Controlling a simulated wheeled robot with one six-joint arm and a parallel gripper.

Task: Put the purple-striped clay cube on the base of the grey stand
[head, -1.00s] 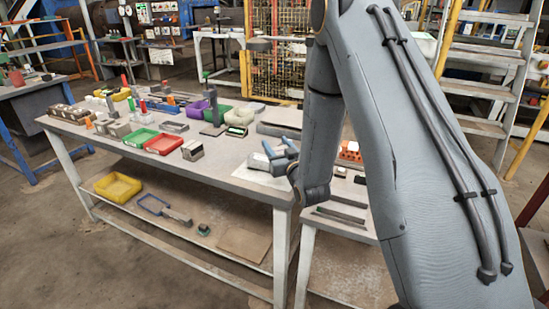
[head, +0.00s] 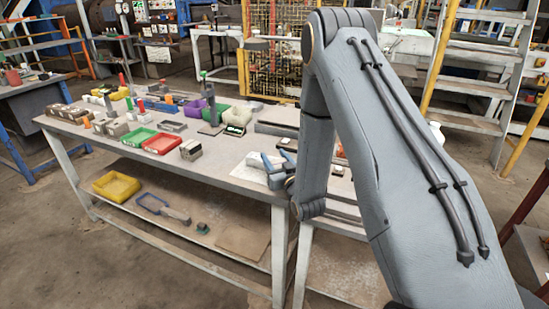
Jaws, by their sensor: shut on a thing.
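My gripper (head: 272,163) has blue fingers and is low at the right end of the long workbench (head: 232,180). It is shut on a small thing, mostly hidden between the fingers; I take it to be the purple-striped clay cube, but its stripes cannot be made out. A grey stand (head: 211,106), with an upright post and a flat base, stands farther back on the bench, to the left of my gripper. The base is small in view and partly hidden by nearby things.
A red tray (head: 161,144) and a green tray (head: 138,137) lie at the front of the bench. Purple and green bins crowd the stand. A yellow bin (head: 117,186) sits on the lower shelf. Bench surface between block and gripper is clear.

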